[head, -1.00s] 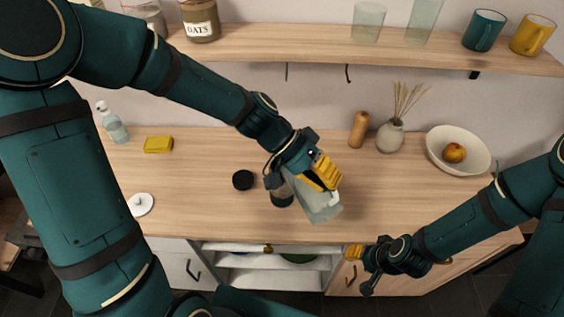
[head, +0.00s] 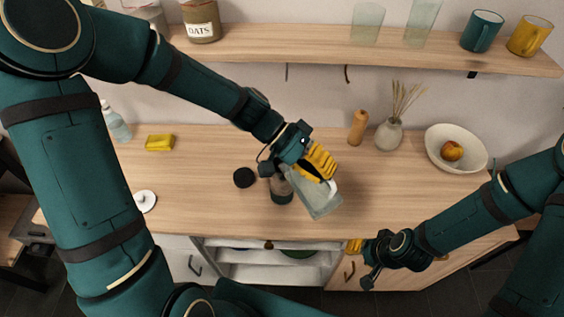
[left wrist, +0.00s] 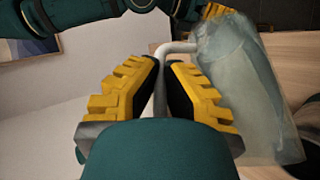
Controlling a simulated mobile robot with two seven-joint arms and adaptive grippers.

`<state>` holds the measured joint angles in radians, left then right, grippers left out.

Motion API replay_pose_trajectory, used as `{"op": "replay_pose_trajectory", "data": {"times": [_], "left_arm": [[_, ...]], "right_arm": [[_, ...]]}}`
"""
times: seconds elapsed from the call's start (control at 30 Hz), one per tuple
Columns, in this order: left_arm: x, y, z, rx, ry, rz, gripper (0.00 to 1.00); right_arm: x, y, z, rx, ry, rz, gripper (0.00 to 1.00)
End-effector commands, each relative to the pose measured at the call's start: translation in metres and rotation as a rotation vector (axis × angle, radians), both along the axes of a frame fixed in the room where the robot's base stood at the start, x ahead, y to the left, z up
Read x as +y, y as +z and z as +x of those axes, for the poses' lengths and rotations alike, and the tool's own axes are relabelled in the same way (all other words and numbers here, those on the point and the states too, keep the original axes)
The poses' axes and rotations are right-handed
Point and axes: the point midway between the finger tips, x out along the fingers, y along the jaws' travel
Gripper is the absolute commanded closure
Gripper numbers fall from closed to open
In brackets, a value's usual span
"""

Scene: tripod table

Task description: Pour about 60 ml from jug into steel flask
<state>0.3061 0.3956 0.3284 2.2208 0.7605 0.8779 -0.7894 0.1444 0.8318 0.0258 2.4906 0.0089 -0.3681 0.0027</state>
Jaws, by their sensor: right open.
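My left gripper (head: 318,165) is shut on the handle of the clear jug (head: 318,198) and holds it above the counter. The jug is tilted, with its upper end toward the left, close to the steel flask (head: 282,190). The flask stands upright on the counter, its top partly hidden by my gripper and the jug. In the left wrist view the jug (left wrist: 240,80) is at the right, its handle between my finger pads (left wrist: 162,85). I cannot tell whether liquid is flowing. My right gripper (head: 358,262) is open and empty, low in front of the counter.
A black lid (head: 244,178) lies left of the flask. A yellow sponge (head: 160,142), a spray bottle (head: 118,124) and a white disc (head: 146,201) are further left. A wooden mill (head: 358,128), a vase (head: 389,134) and a bowl (head: 440,160) stand at the back right.

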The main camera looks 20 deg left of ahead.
Motion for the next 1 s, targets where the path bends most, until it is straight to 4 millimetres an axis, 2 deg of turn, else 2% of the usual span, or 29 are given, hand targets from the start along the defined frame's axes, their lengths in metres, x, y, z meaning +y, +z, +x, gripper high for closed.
{"op": "replay_pose_trajectory", "data": {"times": [1.0], "left_arm": [[0.007, 0.010, 0.005, 0.055, 0.000, -0.075, 1.00]], "right_arm": [[-0.001, 0.013, 0.000, 0.000, 0.000, 0.002, 0.59]]}}
